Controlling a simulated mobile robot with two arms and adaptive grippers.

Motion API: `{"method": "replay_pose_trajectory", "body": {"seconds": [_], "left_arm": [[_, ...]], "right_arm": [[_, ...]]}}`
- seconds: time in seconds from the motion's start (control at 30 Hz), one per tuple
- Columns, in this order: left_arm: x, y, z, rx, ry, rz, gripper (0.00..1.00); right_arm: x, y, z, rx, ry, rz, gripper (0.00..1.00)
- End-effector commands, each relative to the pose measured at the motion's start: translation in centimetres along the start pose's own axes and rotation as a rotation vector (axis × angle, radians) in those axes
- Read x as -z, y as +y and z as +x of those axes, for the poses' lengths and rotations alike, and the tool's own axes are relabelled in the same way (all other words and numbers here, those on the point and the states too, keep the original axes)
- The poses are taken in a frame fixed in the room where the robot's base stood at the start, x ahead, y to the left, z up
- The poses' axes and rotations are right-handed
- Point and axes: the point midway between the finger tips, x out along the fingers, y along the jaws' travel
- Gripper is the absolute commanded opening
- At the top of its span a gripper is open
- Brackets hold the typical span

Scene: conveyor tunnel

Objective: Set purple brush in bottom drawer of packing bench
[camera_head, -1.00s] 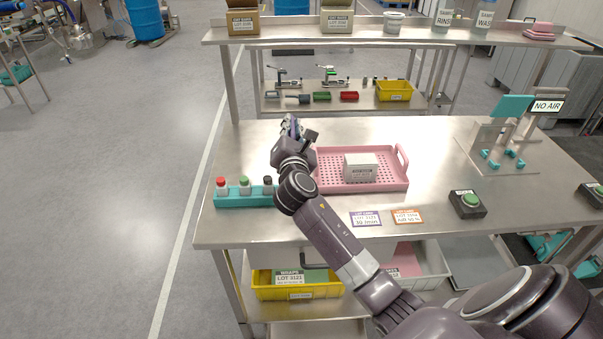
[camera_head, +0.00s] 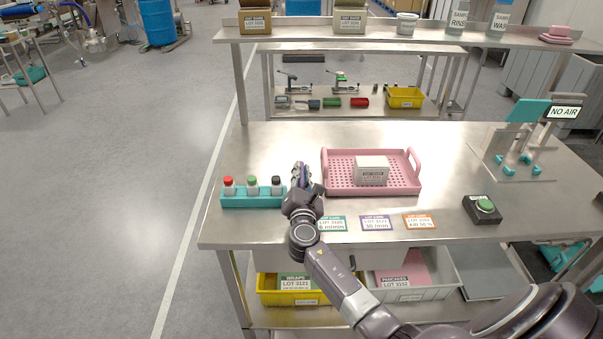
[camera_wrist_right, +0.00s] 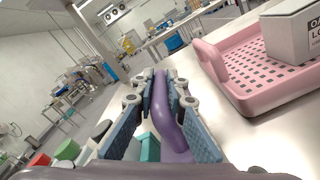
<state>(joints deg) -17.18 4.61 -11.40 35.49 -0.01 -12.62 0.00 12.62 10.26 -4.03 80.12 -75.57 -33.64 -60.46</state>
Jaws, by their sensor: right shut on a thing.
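My right gripper (camera_head: 300,180) is above the packing bench top (camera_head: 270,150), between the teal bottle rack and the pink tray. In the right wrist view its padded fingers are shut on the purple brush (camera_wrist_right: 165,110), whose curved handle runs lengthwise between them. In the head view the brush is mostly hidden by the gripper. Below the bench top, a grey drawer front shows partly behind my right forearm (camera_head: 345,285); the bottom drawer cannot be made out clearly. My left gripper is not in view.
The teal rack (camera_head: 253,201) with three bottles stands left of the gripper. The pink tray (camera_head: 415,180) with a white box is at right. Lot cards (camera_head: 376,223) lie near the front edge. Yellow (camera_head: 270,298) and grey (camera_head: 450,283) bins sit on the lower shelf.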

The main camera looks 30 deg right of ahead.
Motion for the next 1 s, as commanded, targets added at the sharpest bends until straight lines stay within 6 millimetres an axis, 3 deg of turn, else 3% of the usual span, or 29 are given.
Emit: {"method": "replay_pose_trajectory", "body": {"seconds": [0.27, 0.3, 0.47, 0.83, 1.0], "left_arm": [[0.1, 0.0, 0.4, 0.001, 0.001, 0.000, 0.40], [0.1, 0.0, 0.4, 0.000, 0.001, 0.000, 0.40], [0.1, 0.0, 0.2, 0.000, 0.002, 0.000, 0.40], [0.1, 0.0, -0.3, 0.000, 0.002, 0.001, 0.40], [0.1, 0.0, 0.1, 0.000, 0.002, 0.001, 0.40]], "right_arm": [[0.2, -0.1, 0.0, -0.001, -0.001, 0.000, 0.00], [0.3, -0.2, 0.0, 0.000, -0.001, 0.000, 0.13], [0.2, -0.1, 0.0, 0.000, 0.000, 0.000, 0.30], [-0.3, 0.2, 0.0, 0.000, 0.000, 0.001, 0.30], [0.1, 0.0, -2.7, 0.000, 0.003, 0.002, 0.30]]}}
